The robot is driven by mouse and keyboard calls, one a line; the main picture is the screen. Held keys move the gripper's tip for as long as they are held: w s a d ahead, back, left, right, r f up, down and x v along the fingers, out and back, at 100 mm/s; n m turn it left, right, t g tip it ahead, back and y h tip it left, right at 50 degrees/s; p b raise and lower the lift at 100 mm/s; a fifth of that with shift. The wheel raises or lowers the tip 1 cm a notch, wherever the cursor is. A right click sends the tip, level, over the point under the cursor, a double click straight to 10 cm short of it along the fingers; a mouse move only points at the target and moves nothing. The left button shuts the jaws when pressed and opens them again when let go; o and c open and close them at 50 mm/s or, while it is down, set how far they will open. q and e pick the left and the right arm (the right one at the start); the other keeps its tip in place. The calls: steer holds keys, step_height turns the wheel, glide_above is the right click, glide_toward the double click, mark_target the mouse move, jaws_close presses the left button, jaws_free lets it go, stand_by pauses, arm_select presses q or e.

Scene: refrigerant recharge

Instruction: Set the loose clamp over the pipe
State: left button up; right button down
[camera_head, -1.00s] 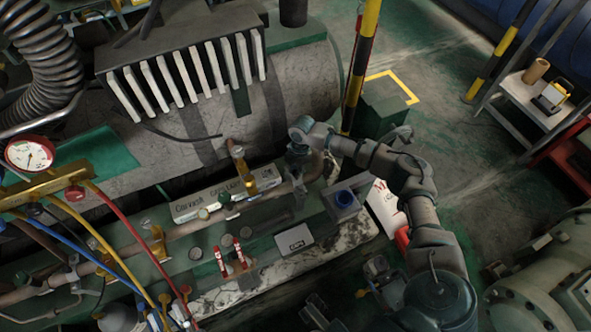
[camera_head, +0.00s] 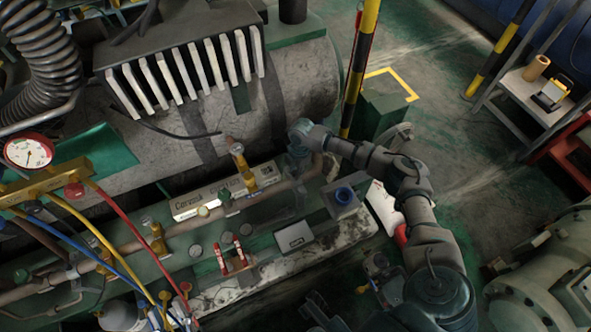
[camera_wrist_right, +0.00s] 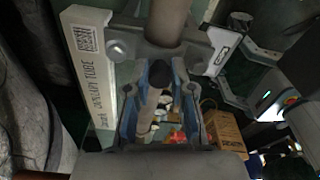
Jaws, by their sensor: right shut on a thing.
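The brown pipe (camera_head: 182,230) runs diagonally across the green bench in the head view and shows at the top of the wrist view (camera_wrist_right: 167,20). My right gripper (camera_head: 299,180) is at the pipe's right part, small and partly hidden by its own wrist. In the wrist view my right gripper (camera_wrist_right: 160,82), with blue pads on its fingers, is shut on a grey clamp (camera_wrist_right: 158,52). The clamp lies across the pipe, with bolt heads on both sides. Whether it is fully seated cannot be told. My left gripper cannot be made out.
A long white box (camera_head: 200,202) lies behind the pipe, and shows at the left in the wrist view (camera_wrist_right: 92,75). A brass fitting (camera_head: 243,172) stands near the gripper. A blue-capped block (camera_head: 342,202), a small light box (camera_head: 294,238) and red-handled tools (camera_head: 233,258) are in front.

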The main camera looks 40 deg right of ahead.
steer(key=shift+f, duration=0.4)
steer(key=c, duration=0.9)
jaws_free()
steer(key=shift+r, duration=3.5)
